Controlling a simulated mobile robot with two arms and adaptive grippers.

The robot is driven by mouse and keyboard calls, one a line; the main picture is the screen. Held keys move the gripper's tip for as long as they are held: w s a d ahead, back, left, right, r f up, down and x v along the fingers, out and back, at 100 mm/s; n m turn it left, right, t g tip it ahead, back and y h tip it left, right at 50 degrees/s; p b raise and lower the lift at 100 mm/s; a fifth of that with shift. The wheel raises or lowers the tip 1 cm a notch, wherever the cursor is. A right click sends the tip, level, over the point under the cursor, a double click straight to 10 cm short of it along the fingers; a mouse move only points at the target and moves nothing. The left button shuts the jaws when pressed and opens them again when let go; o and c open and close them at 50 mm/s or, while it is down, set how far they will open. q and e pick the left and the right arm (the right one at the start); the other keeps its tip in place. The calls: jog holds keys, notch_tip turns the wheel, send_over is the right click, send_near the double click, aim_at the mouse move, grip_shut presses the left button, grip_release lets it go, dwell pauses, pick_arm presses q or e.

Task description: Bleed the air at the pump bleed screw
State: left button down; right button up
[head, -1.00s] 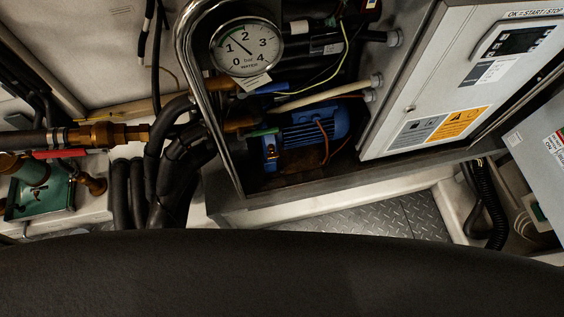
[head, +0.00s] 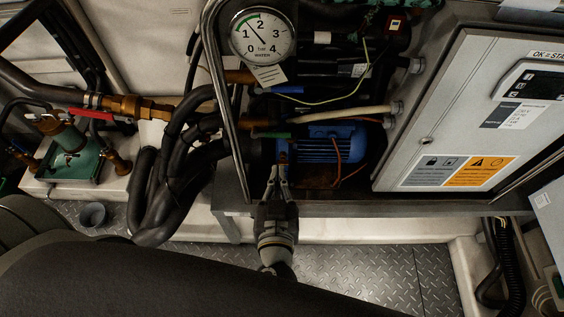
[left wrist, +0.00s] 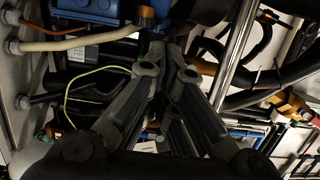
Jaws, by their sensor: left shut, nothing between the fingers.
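The blue pump motor (head: 330,146) sits inside the chiller frame, left of the grey control box. A small orange-brown part (head: 283,158) shows at the pump's left end, and an orange knob (left wrist: 147,14) shows by the blue body in the left wrist view; I cannot tell for sure which is the bleed screw. My left gripper (head: 278,172) is shut and empty, its fingertips pointing up at the pump's left end, close to the orange-brown part. In the left wrist view its fingers (left wrist: 167,50) meet just below the knob. Whether they touch it is unclear. My right gripper is not in view.
A pressure gauge (head: 263,36) with a tag hangs above the pump. A chrome rail (head: 228,120) and thick black hoses (head: 175,190) stand left of the gripper. The control box (head: 450,110) closes off the right.

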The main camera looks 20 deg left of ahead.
pick_arm(q)
jog(key=p, duration=0.3)
send_over(279, 162)
jog(key=s, duration=0.3)
jog(key=f, duration=0.2)
jog(key=shift+w+d+f+b, duration=0.1)
jog(key=shift+w+f, duration=0.05)
jog(key=shift+f, duration=0.55)
jog(key=shift+w+d+f+b, duration=0.1)
jog(key=shift+w+d+f, duration=0.1)
jog(key=shift+f, duration=0.55)
jog(key=shift+w+d+f+b, duration=0.1)
jog(key=shift+w+f, duration=0.05)
jog(key=shift+f, duration=0.55)
jog(key=shift+a, duration=0.1)
